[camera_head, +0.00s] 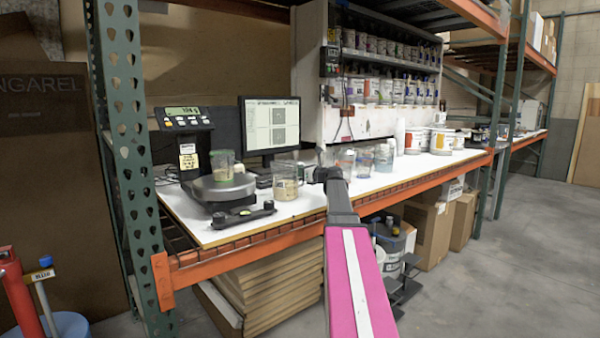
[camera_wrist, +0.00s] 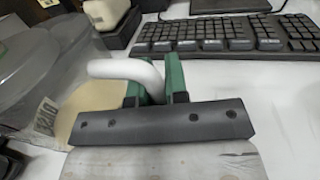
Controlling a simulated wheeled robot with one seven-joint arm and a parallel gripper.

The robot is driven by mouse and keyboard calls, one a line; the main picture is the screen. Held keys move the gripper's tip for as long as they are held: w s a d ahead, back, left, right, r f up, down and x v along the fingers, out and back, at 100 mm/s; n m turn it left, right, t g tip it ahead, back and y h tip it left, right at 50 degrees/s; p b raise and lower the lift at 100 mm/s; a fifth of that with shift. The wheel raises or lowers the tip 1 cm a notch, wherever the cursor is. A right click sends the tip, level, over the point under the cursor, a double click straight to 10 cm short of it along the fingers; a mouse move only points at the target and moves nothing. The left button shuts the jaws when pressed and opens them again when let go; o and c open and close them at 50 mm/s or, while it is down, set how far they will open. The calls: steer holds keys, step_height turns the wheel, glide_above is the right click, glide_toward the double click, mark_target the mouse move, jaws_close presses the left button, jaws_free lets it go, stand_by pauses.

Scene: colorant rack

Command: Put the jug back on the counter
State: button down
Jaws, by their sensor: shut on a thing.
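The jug (camera_head: 285,183) is a clear vessel with beige contents, upright at the white counter (camera_head: 375,183), in front of the monitor. I cannot tell whether its base touches the counter or is slightly above. In the wrist view its clear wall (camera_wrist: 75,95) is at the left, with a white handle (camera_wrist: 115,68) curving to the right. My gripper (camera_head: 318,174) is to the right of the jug. Its green fingers (camera_wrist: 158,80) are shut on the handle.
A scale (camera_head: 220,188) bearing a green-tinted cup (camera_head: 222,164) stands left of the jug. A monitor (camera_head: 270,126) and keyboard (camera_wrist: 225,35) are behind. Clear jugs (camera_head: 363,163) and white tubs (camera_head: 442,141) stand to the right. A dark tool (camera_head: 243,214) lies near the front edge.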

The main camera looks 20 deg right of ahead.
steer(key=c, duration=1.1)
jaws_free()
steer(key=shift+f, duration=0.1)
steer(key=shift+r, duration=0.2)
steer(key=v, duration=1.2)
steer(key=shift+f, duration=0.1)
